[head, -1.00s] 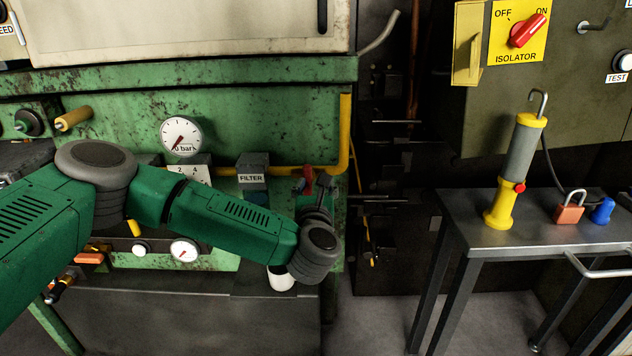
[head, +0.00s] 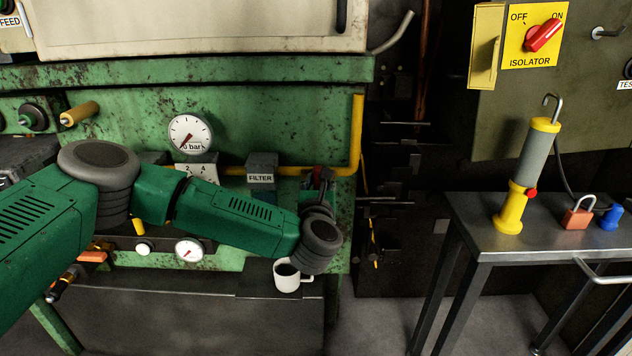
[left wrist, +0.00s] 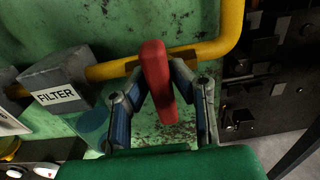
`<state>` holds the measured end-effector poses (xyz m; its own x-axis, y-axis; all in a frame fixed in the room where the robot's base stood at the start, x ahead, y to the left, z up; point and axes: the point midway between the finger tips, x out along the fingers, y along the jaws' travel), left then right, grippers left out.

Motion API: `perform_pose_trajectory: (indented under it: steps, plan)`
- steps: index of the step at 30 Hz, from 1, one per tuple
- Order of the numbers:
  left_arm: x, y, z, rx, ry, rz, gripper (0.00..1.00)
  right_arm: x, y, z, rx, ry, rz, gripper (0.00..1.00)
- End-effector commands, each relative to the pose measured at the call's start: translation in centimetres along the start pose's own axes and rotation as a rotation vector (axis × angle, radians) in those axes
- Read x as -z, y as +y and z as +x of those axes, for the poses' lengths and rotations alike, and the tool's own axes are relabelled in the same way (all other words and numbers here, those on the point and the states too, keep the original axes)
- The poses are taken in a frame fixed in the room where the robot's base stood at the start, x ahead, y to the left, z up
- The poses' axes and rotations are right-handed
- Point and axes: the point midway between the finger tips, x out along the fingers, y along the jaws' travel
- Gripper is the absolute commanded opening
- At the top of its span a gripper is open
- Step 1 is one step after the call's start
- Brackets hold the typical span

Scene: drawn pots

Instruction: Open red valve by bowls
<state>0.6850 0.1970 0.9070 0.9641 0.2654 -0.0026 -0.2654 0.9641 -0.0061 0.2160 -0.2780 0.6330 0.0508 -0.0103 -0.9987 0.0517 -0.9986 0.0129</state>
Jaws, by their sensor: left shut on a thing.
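The red valve handle (left wrist: 157,80) sits on the yellow pipe (left wrist: 215,48), to the right of the FILTER block (left wrist: 58,83). In the left wrist view the handle lies across the pipe line. My left gripper (left wrist: 160,88) is shut on the handle, with one finger on each side. In the head view my left gripper (head: 323,183) is at the pipe, and the handle is mostly hidden there. A bluish bowl (left wrist: 92,125) hangs below the filter block. My right gripper is not in view.
A round pressure gauge (head: 189,134) has its needle near the low end. A white mug (head: 287,277) stands below my left wrist. At right, a metal table (head: 480,240) holds a yellow-grey lamp (head: 526,165), a padlock (head: 577,221) and a blue object (head: 611,217).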

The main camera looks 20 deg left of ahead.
Motion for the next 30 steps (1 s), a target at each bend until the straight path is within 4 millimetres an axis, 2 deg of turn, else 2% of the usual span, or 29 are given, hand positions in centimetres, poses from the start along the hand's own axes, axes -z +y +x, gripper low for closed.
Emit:
perform_pose_trajectory:
  steps: [17, 30]
  plan:
    - [-0.19, 0.21, 0.12, -0.006, -0.004, 0.058, 0.0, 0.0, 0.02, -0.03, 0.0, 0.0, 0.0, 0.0]
    - [-0.21, -0.06, 0.14, -0.009, -0.004, 0.404, 0.0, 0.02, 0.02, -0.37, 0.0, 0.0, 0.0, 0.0]
